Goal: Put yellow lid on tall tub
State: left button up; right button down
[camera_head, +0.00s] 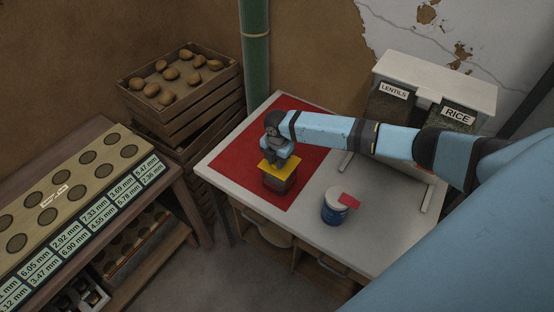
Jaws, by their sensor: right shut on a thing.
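The yellow lid (268,171) is a flat square piece in my right gripper (281,164). It lies at the top of a dark, boxy tub (278,184) on the red mat (305,150). I cannot tell whether the lid rests fully on the rim or is held just above it. The gripper is shut on the lid from above and hides its back part. A round blue tub (333,212) with a pale top and a red flat piece (349,200) stands to the right, on the bare table. My left gripper is not in view.
The pale table (375,230) has free room around the blue tub. Lentils and rice dispensers (435,85) stand at the back right. Wooden crates (183,85) with potatoes and a green pipe (254,50) are behind left. A bench with a holed board (70,185) is at left.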

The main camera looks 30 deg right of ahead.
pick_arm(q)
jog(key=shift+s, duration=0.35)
pick_arm(e)
jog(key=shift+f, duration=0.1)
